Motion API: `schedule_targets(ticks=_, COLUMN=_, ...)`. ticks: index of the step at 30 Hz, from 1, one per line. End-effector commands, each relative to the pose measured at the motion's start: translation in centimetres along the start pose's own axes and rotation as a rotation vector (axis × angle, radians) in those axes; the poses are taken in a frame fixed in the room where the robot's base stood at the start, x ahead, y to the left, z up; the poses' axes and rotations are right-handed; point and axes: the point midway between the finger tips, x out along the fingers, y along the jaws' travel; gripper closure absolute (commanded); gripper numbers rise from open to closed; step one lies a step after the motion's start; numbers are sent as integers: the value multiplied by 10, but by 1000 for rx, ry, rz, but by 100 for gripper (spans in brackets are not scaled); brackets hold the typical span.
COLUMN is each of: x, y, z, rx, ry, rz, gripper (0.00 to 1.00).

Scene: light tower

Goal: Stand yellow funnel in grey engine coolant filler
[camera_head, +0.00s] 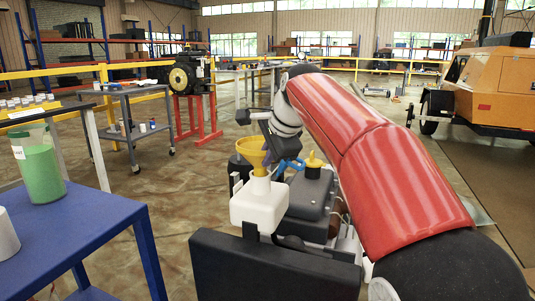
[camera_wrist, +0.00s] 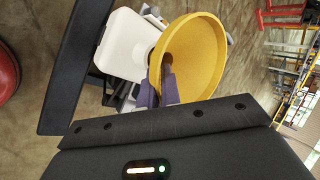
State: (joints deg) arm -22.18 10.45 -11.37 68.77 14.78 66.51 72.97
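The yellow funnel (camera_head: 251,152) is upright, wide mouth up, at the end of my arm; it fills the upper middle of the wrist view (camera_wrist: 207,62). My gripper (camera_wrist: 160,88) has its two purple-grey fingertips on either side of the funnel's wall, one inside the mouth and one outside. A white tank (camera_head: 258,206) stands directly below the funnel and shows behind it in the wrist view (camera_wrist: 125,45). The funnel's spout appears at the tank's top; I cannot tell whether it is inside an opening. The filler opening is hidden.
A dark grey engine unit (camera_head: 309,196) with a yellow cap (camera_head: 313,160) stands just right of the tank. A black panel (camera_head: 275,268) is in front. A blue table (camera_head: 75,235) with a green-filled jug (camera_head: 40,172) is at left. An orange machine (camera_head: 498,85) is at right.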

Motion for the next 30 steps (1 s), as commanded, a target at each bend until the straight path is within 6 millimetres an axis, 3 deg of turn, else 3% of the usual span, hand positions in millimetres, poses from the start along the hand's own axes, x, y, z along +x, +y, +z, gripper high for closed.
schedule_targets(ticks=14, x=3, y=3, z=0, rx=0, ry=0, rz=0, gripper=100)
schedule_targets(ticks=20, x=3, y=3, z=0, rx=0, ry=0, rz=0, gripper=71)
schedule_targets(ticks=30, x=0, y=2, z=0, rx=0, ry=0, rz=0, gripper=70)
